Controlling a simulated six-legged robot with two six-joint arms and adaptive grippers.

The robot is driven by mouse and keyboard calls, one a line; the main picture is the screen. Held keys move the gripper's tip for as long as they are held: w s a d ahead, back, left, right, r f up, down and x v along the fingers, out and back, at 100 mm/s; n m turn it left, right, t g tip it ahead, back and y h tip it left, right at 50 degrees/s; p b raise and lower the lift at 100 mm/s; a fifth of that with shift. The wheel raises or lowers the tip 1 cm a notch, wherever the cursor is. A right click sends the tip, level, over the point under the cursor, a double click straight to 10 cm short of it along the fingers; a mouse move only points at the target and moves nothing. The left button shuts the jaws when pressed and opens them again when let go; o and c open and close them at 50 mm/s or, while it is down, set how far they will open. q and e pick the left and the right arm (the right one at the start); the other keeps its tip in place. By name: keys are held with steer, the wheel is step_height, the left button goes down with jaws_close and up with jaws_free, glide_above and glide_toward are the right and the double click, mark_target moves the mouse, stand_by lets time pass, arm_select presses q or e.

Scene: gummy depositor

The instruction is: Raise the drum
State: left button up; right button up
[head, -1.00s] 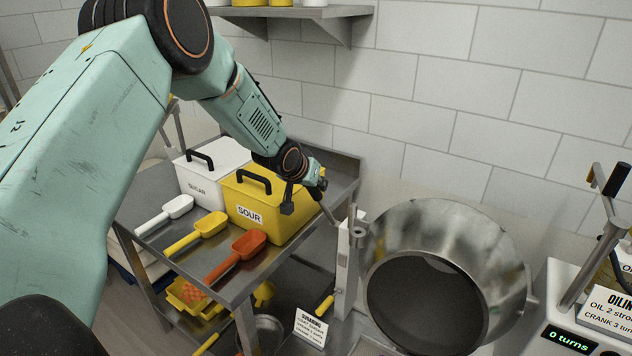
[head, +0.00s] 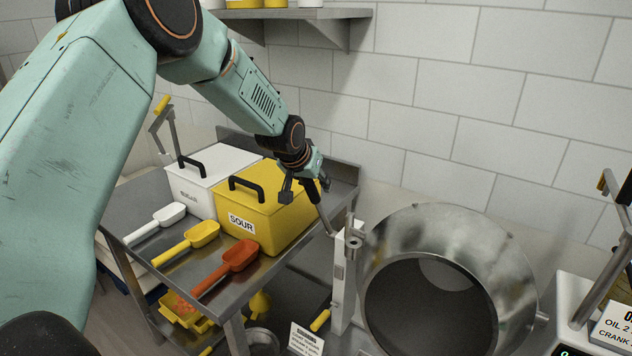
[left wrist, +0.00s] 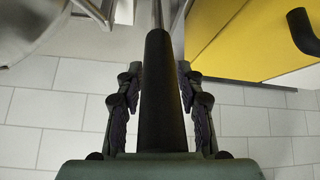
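The drum (head: 388,241) is a steel bowl at the lower right of the head view. It is tilted, with its dark round mouth towards me. A pale upright post (head: 342,275) stands at its left, and a thin metal lever (head: 325,221) slants up and left from there. My left gripper (head: 308,188) is at the lever's upper end, beside the yellow SOUR bin. In the left wrist view, the lever's black grip (left wrist: 161,95) lies between the two fingers, which appear closed on both its sides. The drum's edge (left wrist: 40,25) shows at upper left there. My right gripper is out of view.
A steel cart (head: 130,262) carries the yellow SOUR bin (head: 262,215), a white bin (head: 188,195) and white, yellow and orange scoops. The SOUR bin is close to my left gripper. A shelf (head: 300,14) juts from the tiled wall above. An oiling station stands at right.

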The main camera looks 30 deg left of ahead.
arm_select(q)
steer(key=shift+o, duration=0.6)
steer(key=shift+w+f, duration=0.1)
steer(key=shift+w, duration=0.05)
steer(key=shift+s+r, duration=0.2)
steer(key=shift+r, duration=0.1)
steer(key=v, duration=1.1)
steer(key=shift+c, duration=0.4)
